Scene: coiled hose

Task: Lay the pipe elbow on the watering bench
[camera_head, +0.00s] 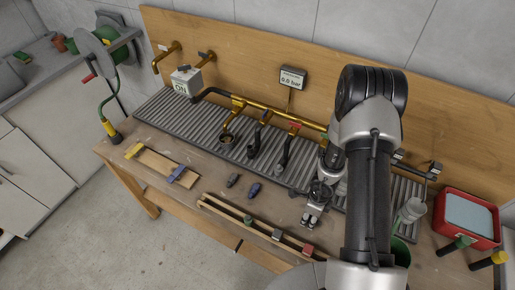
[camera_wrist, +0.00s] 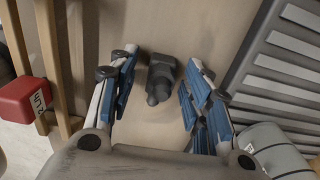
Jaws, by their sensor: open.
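A dark grey fitting (camera_wrist: 160,78), which looks like the pipe elbow, lies on the bare wooden top of the watering bench (camera_head: 213,180). In the wrist view it sits between the two blue-padded fingers of my gripper (camera_wrist: 160,66), with a gap on each side. The gripper is open and points down over the front part of the bench in the head view (camera_head: 313,216). There the fitting cannot be made out under my gripper.
A grey ribbed tray (camera_head: 185,116) runs along the back of the bench under brass pipework (camera_head: 262,105). A wooden rail (camera_head: 255,228) with coloured blocks lies at the front edge. A red bin (camera_head: 487,238) stands at right. Small dark and blue parts (camera_head: 254,190) lie left of my gripper.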

